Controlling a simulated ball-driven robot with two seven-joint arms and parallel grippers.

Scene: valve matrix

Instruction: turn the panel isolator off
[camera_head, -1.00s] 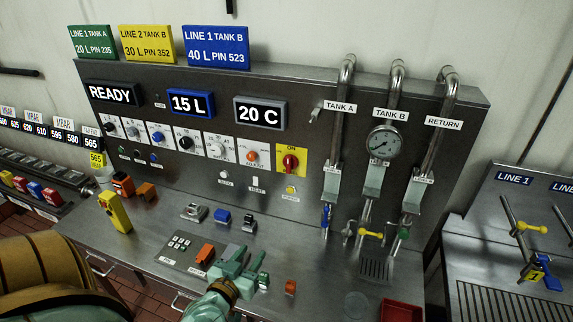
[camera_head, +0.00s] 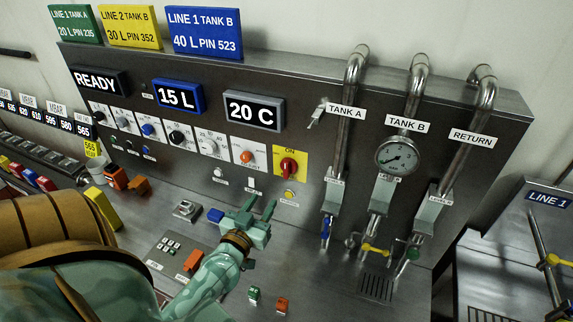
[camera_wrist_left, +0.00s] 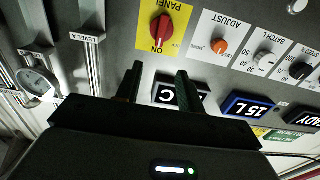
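The panel isolator is a red rotary knob (camera_head: 288,167) on a yellow plate marked ON, low in the middle of the steel panel. In the left wrist view the red knob (camera_wrist_left: 162,31) shows beyond the fingertips, its plate reading PANEL and ON upside down. My left gripper (camera_head: 258,208) is below and left of the knob in the head view, fingers pointing up toward the panel. Its two fingers (camera_wrist_left: 158,78) are apart with nothing between them, and they do not touch the knob. My right gripper is not in view.
An orange ADJUST knob (camera_head: 246,156) sits left of the isolator plate. A yellow button (camera_head: 289,194) is just below it. Pipes with a pressure gauge (camera_head: 397,157) rise at the right. Small blocks, including a green one (camera_head: 254,293), lie on the steel bench.

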